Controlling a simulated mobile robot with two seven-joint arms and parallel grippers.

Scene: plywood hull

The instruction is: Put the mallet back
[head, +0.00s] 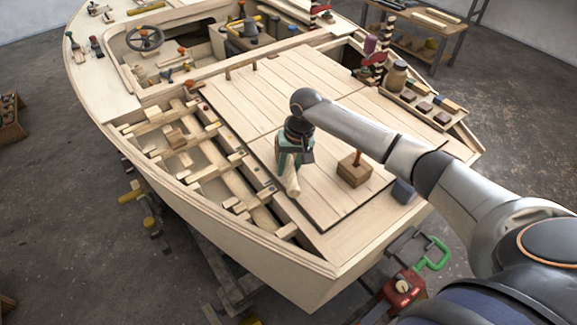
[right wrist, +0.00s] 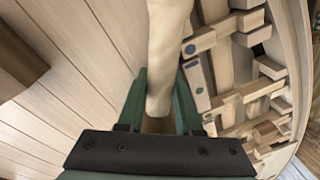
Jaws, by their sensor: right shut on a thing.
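My right gripper (head: 291,163) is over the planked deck (head: 325,205), near its left edge. It is shut on a pale, rounded wooden piece (head: 292,182), which sticks out below the fingers. In the right wrist view this pale piece (right wrist: 165,50) sits between the green fingers (right wrist: 161,112). I cannot tell whether it is part of the mallet. A brown wooden block with an upright handle (head: 353,172), mallet-like in shape, stands on the deck to the right of the gripper, apart from it. My left gripper is not in view.
Left of the deck is an open hull bay with ribs and wooden blocks (head: 175,138). A side tray (head: 440,113) at the right holds a jar (head: 396,75) and dark blocks. A dark blue cup-like thing (head: 402,191) is at the deck's right edge.

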